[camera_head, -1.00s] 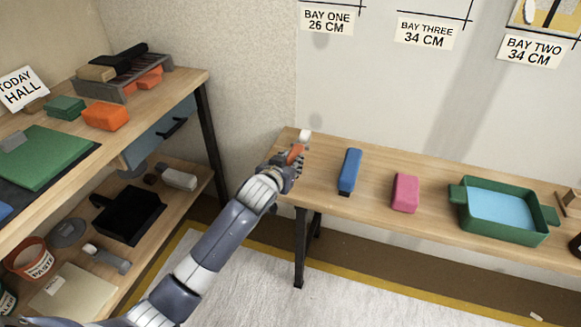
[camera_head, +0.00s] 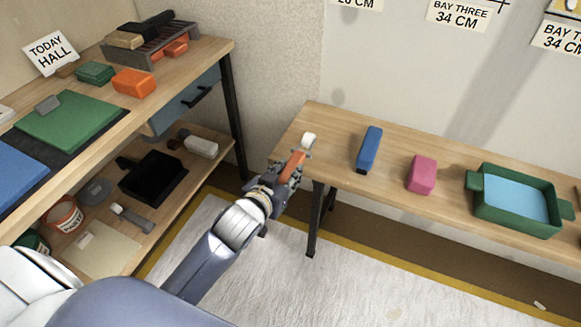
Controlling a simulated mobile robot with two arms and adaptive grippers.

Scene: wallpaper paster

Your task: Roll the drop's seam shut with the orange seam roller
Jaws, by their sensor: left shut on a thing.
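The orange seam roller (camera_head: 293,160) has an orange handle and a white roller head (camera_head: 309,140) at its upper end. My left gripper (camera_head: 287,176) is shut on its handle, at the left end of the wooden bench along the wall. The roller head points up and to the right. I cannot tell whether it touches the bench top. Wall labels BAY THREE (camera_head: 458,14) and BAY TWO (camera_head: 562,38) show at the top, and another is partly cut off. No seam can be made out in view. My right gripper is not in view.
At left, a shelf unit (camera_head: 184,83) holds a green mat (camera_head: 70,122), an orange block (camera_head: 134,83) and a black pan (camera_head: 153,177).

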